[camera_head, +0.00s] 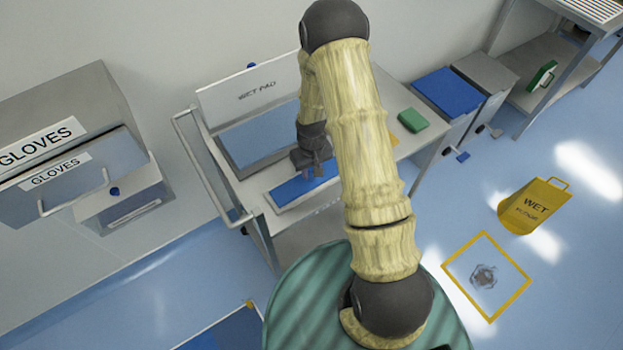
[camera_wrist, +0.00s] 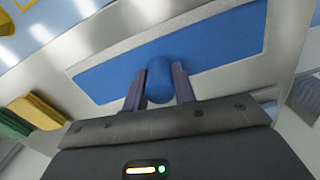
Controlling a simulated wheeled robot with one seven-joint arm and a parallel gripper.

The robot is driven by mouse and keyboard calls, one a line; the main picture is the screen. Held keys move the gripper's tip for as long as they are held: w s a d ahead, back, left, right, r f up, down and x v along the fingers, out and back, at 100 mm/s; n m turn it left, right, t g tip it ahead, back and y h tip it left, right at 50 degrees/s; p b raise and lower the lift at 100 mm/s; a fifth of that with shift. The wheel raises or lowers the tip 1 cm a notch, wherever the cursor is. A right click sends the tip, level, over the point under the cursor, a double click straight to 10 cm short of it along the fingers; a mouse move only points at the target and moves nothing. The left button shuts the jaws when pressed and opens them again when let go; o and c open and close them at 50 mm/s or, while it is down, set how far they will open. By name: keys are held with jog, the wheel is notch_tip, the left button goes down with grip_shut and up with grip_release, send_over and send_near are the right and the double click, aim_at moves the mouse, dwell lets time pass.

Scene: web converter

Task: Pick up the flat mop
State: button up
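The flat mop (camera_wrist: 215,50) is a long blue pad with a pale border and an upright blue rounded grip (camera_wrist: 159,78). It lies flat on the cart's top in the head view (camera_head: 300,188). My gripper (camera_wrist: 160,84) is over the mop's middle, with one purple-grey finger on each side of the grip. The grip fills the space between the fingers, and both look to be against it. In the head view my gripper (camera_head: 308,168) is small and partly dark, so the contact does not show there. The pad appears to rest on the surface.
The cart (camera_head: 237,190) carries a tray (camera_head: 262,138) behind the mop, a "WET PAD" panel (camera_head: 245,91) and a green block (camera_head: 412,120). A gloves dispenser (camera_head: 75,140) stands left. A yellow wet-floor sign (camera_head: 533,206) and a yellow floor square (camera_head: 457,257) are at right.

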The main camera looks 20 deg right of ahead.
grip_shut()
notch_tip(320, 180, up, 10)
jog(key=shift+r+b, duration=0.1)
jog(key=shift+b, duration=0.8)
